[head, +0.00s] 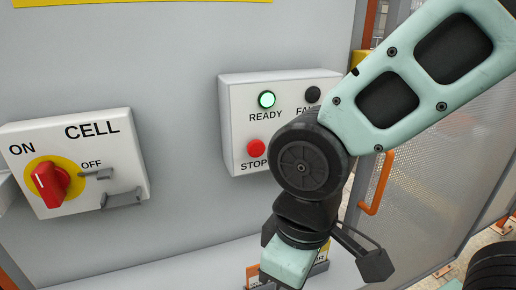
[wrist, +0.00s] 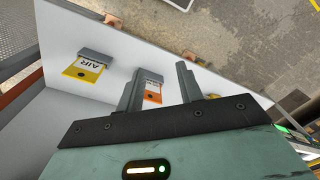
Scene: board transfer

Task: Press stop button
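The box also has a lit green READY lamp (head: 267,99) and a dark lamp (head: 313,94). My arm covers the box's lower right part, close beside the button in the picture. My gripper (wrist: 159,76) shows in the wrist view with its two fingers apart and nothing held between them. It points down, away from the button; its fingertips are hidden in the head view.
A white CELL switch box (head: 120,150) with a red rotary knob (head: 50,184) is at left. A mesh fence (head: 430,190) stands at right. The wall between the boxes is clear.

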